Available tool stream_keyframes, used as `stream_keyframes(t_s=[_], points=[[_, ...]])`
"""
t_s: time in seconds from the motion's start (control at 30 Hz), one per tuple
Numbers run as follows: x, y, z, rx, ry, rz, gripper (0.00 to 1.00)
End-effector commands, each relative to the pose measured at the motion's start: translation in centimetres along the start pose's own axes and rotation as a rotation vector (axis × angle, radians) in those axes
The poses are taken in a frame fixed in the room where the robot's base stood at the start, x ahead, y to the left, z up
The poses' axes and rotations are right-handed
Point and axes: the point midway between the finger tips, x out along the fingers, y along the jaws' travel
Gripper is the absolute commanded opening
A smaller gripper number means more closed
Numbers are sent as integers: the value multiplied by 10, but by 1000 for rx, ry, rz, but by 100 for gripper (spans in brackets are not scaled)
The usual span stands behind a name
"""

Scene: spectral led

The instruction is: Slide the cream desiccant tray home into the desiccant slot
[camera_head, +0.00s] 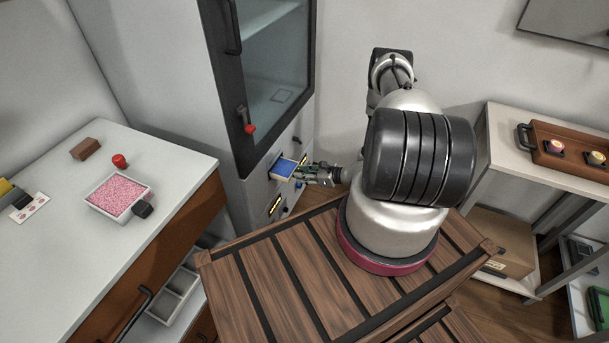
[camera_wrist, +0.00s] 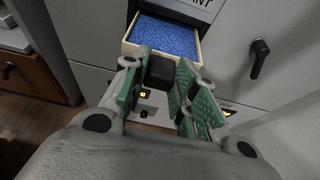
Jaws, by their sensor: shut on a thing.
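The cream desiccant tray (camera_head: 273,177) holds blue beads and sticks out of the front of the tall grey cabinet. In the wrist view its cream rim (camera_wrist: 199,57) shows, with its far end inside the slot under a dark label plate (camera_wrist: 196,6) ending in "NT". My gripper (camera_head: 308,176) is at the tray's outer end. In the wrist view my gripper (camera_wrist: 159,72) is shut on the tray's black handle (camera_wrist: 159,73), one green-padded finger on each side. The tray's inner end is hidden in the cabinet.
A second tray with pink beads (camera_head: 118,193) lies on the white counter at left, beside a red knob (camera_head: 119,161) and a brown block (camera_head: 85,149). The cabinet's glass door (camera_head: 268,75) is above the slot. A dark handle (camera_wrist: 259,58) projects right of the tray.

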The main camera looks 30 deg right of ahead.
Motion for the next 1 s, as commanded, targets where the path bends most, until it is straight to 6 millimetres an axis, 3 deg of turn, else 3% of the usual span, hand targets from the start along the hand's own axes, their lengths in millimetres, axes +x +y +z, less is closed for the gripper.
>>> stream_keyframes(t_s=[0.57,1.0], points=[[0,0,1,0,-1,0,0],[14,0,6,0,-1,1,0]])
